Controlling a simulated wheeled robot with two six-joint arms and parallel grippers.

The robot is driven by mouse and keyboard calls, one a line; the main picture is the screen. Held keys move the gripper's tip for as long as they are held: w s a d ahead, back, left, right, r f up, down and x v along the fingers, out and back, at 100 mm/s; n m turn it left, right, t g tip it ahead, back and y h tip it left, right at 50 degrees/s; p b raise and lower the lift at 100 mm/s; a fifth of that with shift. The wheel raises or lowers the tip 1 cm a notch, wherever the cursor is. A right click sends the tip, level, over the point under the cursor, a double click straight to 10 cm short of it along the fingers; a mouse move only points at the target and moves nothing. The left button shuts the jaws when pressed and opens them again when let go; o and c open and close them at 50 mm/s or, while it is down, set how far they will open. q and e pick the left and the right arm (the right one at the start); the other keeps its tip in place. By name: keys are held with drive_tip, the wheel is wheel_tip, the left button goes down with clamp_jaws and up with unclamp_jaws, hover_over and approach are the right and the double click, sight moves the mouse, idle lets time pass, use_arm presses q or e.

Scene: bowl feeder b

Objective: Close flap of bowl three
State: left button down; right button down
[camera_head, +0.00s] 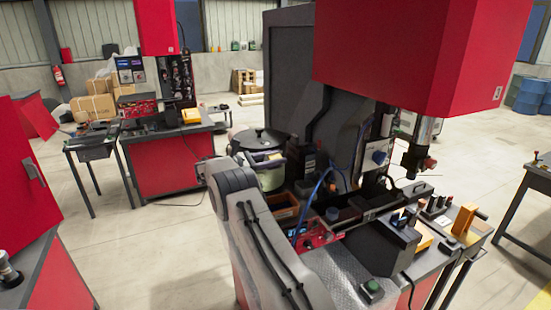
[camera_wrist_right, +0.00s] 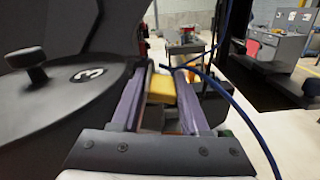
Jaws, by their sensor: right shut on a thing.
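A yellow flap (camera_wrist_right: 162,88) sits beside the lid, between the purple-grey fingers of my right gripper (camera_wrist_right: 162,74). The gripper is shut on it. How far the flap is swung cannot be told. My left gripper does not show.
A tall dark panel (camera_head: 292,80) stands behind the bowl. Blue hoses (camera_wrist_right: 238,105) loop just right of my right gripper. A red-covered press (camera_head: 400,55) and a cluttered bench with an orange-brown bin (camera_head: 283,207) lie to the right. Open floor is left of the bowl.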

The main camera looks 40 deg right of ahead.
sight(268, 158)
drive_tip(key=shift+w+f, duration=0.1)
drive_tip(key=shift+w, duration=0.15)
idle(0.3)
drive_tip(key=c, duration=0.6)
unclamp_jaws()
drive_tip(key=shift+o, duration=0.4)
drive_tip(key=shift+s, duration=0.1)
drive_tip(key=shift+v, duration=2.7)
drive_tip(key=v, duration=0.6)
drive_tip(key=shift+a, duration=0.25)
